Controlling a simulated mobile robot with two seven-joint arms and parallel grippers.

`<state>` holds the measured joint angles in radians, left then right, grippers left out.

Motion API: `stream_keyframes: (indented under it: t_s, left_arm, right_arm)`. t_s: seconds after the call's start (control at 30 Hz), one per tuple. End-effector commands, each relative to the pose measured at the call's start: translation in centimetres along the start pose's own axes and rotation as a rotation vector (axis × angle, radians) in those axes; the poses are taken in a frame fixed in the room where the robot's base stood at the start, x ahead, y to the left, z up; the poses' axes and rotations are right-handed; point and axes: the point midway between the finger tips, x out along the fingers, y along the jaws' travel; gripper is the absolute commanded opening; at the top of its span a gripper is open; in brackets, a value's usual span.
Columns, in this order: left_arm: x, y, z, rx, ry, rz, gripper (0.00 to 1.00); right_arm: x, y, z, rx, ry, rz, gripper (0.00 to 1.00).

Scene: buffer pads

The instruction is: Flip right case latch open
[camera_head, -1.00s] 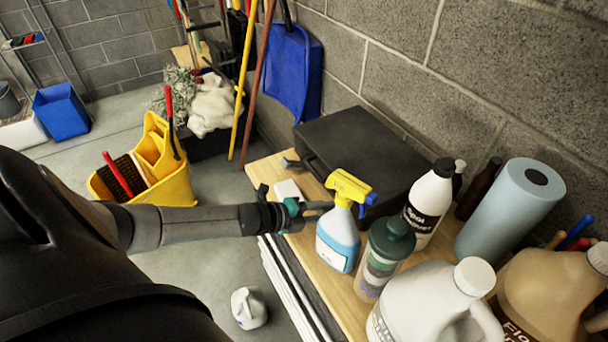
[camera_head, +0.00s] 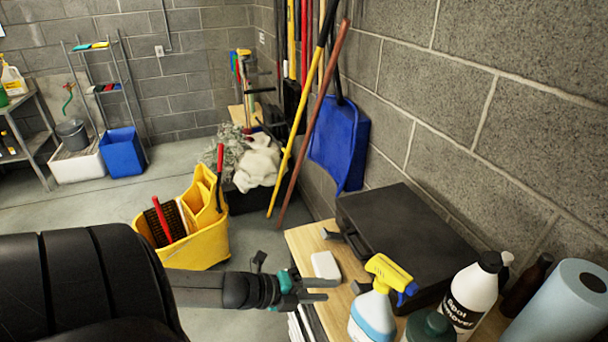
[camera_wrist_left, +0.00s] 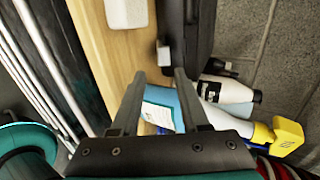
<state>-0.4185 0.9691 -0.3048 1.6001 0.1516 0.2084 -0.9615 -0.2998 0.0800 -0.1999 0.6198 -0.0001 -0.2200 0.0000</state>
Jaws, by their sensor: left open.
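The black case (camera_head: 405,235) lies shut on the wooden bench by the wall. One latch (camera_head: 332,234) sticks out from its front at the far end. The nearer, right latch (camera_head: 360,287) is a small dark piece low on the front, partly hidden by the spray bottle; it also shows in the left wrist view (camera_wrist_left: 164,54). My left gripper (camera_head: 326,290) is open and empty, beside the bench edge and short of the right latch. In the left wrist view its fingers (camera_wrist_left: 157,82) point toward the case front, apart from it. My right gripper is out of view.
A blue spray bottle (camera_head: 372,318) with a yellow head stands close to my left gripper. A white block (camera_head: 325,264) lies on the bench (camera_head: 301,241). A black-capped white bottle (camera_head: 470,296) and a blue roll (camera_head: 562,308) stand at the right.

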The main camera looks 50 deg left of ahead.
Motion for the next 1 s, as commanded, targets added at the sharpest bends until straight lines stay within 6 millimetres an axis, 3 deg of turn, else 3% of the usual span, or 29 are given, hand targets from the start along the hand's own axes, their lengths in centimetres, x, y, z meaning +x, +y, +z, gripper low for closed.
stream_keyframes:
  t_s: [0.4, 1.0]
  left_arm:
    - [-4.2, 0.0, 0.0, 0.000, 0.000, 0.001, 0.45]
    - [-4.7, 0.0, 0.0, 0.001, 0.000, -0.001, 0.45]
  right_arm:
    - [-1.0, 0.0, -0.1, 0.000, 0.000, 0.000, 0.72]
    - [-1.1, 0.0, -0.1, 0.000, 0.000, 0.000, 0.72]
